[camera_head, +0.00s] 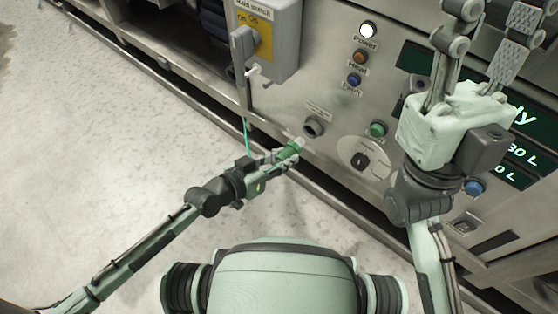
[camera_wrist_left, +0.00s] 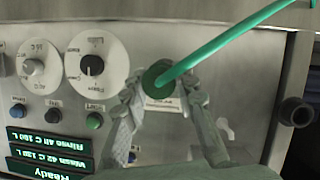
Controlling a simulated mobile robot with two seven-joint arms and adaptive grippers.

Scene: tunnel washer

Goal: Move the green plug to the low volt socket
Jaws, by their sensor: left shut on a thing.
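The green plug (camera_head: 288,151) is between the fingers of my left gripper (camera_head: 283,157), which is shut on it; its pale front end points toward the panel. In the left wrist view the plug (camera_wrist_left: 158,78) shows its round back end with a green cable (camera_wrist_left: 235,38) leaving it. A round grey socket (camera_head: 313,128) with a small label plate (camera_head: 318,110) is on the panel, just beyond the plug's tip, with a small gap seeming to remain. I cannot read the label. My right gripper (camera_head: 495,18) is raised at the right, open and empty, before the display.
A grey switch box (camera_head: 275,35) with a yellow plate and lever juts out at upper left. Lamps, buttons and a dial (camera_head: 365,158) are right of the socket. A dark fitting (camera_wrist_left: 295,112) shows in the left wrist view. The floor at left is clear.

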